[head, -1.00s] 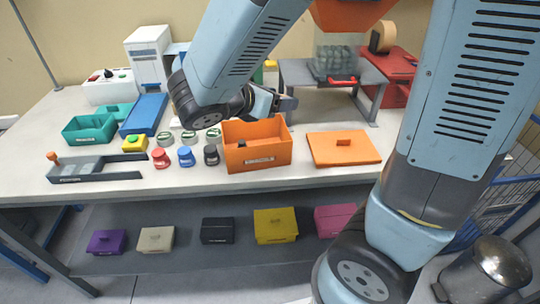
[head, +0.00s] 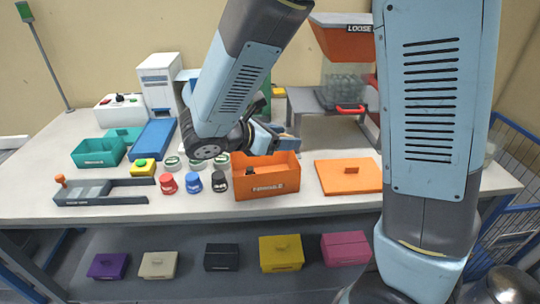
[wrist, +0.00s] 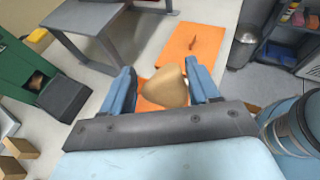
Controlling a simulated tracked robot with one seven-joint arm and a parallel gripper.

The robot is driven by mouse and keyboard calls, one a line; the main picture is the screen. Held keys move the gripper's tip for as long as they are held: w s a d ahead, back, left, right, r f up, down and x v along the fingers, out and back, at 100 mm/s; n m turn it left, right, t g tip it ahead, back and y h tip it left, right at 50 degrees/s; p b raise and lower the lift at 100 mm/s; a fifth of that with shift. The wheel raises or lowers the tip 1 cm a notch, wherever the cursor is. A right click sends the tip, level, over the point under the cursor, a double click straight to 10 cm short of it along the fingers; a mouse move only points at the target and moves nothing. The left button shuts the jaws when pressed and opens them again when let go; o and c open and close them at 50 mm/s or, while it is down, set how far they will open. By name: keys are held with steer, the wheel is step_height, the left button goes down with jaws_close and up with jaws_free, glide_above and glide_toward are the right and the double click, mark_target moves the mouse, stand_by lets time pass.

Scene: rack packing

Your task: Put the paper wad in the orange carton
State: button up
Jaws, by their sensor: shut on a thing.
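The paper wad (wrist: 168,87) is a tan, rounded lump. In the wrist view it sits between the two blue fingers of my gripper (wrist: 166,88), which is shut on it. In the head view my gripper (head: 288,140) is at the back of the open orange carton (head: 266,183), near its rear edge; the wad is hidden there. In the wrist view a part of the orange carton (wrist: 147,105) shows behind and below the wad. A small dark object (head: 250,171) shows inside the carton. I cannot tell the wad's exact height above it.
An orange lid (head: 348,176) lies flat right of the carton. Red, blue and black jars (head: 193,182) stand left of it. A grey stand (head: 300,103) is behind, with a clear bin. Teal boxes (head: 98,152) and a grey tray (head: 105,193) are at left.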

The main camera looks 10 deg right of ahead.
steer(key=shift+w+a+f, duration=0.2)
steer(key=shift+w+f, duration=0.45)
steer(key=shift+f, duration=0.7)
steer(key=shift+w+a+f, duration=0.25)
steer(key=shift+w+f, duration=0.45)
steer(key=shift+f, duration=0.65)
steer(key=shift+w+a+f, duration=0.2)
steer(key=shift+w+f, duration=0.45)
steer(key=shift+f, duration=0.7)
steer(key=shift+f, duration=0.25)
steer(key=shift+s+f, duration=0.2)
steer(key=shift+f, duration=0.25)
steer(key=o, duration=0.7)
steer(key=shift+d, duration=0.1)
steer(key=shift+w+r, duration=0.1)
steer(key=shift+r, duration=0.5)
steer(key=v, duration=1.2)
steer(key=shift+w+r, duration=0.1)
steer(key=shift+r, duration=0.05)
